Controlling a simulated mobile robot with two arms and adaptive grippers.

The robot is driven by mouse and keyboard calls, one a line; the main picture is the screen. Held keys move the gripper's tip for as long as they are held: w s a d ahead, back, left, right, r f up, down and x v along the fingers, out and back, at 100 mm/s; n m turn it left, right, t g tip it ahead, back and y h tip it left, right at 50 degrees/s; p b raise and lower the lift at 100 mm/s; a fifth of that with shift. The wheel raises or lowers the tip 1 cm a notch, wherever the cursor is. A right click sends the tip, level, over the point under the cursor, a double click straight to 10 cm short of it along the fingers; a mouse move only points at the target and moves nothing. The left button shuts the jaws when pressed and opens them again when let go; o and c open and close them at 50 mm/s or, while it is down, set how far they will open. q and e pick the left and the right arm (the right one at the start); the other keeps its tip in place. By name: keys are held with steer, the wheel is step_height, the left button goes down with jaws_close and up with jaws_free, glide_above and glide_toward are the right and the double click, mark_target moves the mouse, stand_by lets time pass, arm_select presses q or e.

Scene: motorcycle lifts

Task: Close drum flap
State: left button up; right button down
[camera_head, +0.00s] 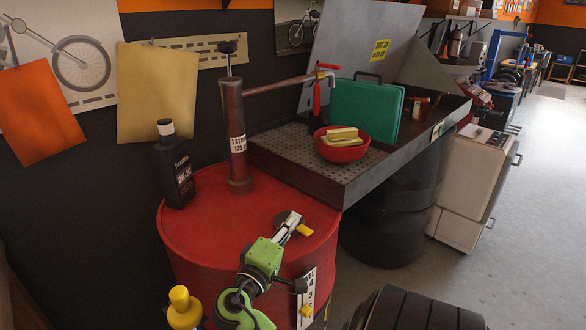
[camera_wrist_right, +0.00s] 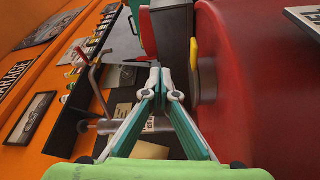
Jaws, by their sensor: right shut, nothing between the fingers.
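The red drum (camera_head: 190,235) stands upright in the lower middle of the head view; its red top also fills the right of the right wrist view (camera_wrist_right: 260,90). On its top, near the right rim, is a small dark round flap (camera_head: 283,216) with a yellow tab. The yellow tab (camera_wrist_right: 194,54) also shows in the right wrist view. My right gripper (camera_head: 290,222) is over the flap, with its fingers shut and empty, partly hiding it. In the right wrist view its fingertips (camera_wrist_right: 155,70) are left of the tab, apart from it. My left gripper is out of view.
A black bottle (camera_head: 174,168) and an upright hand pump (camera_head: 236,125) stand on the drum's far side. A dark tray (camera_head: 375,170) behind holds a red bowl (camera_head: 342,152) and a green case (camera_head: 366,108). A yellow-topped item (camera_head: 184,300) is at the front left.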

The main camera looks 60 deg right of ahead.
steer(key=s+a, duration=0.1)
steer(key=a, duration=1)
steer(key=shift+f, duration=0.4)
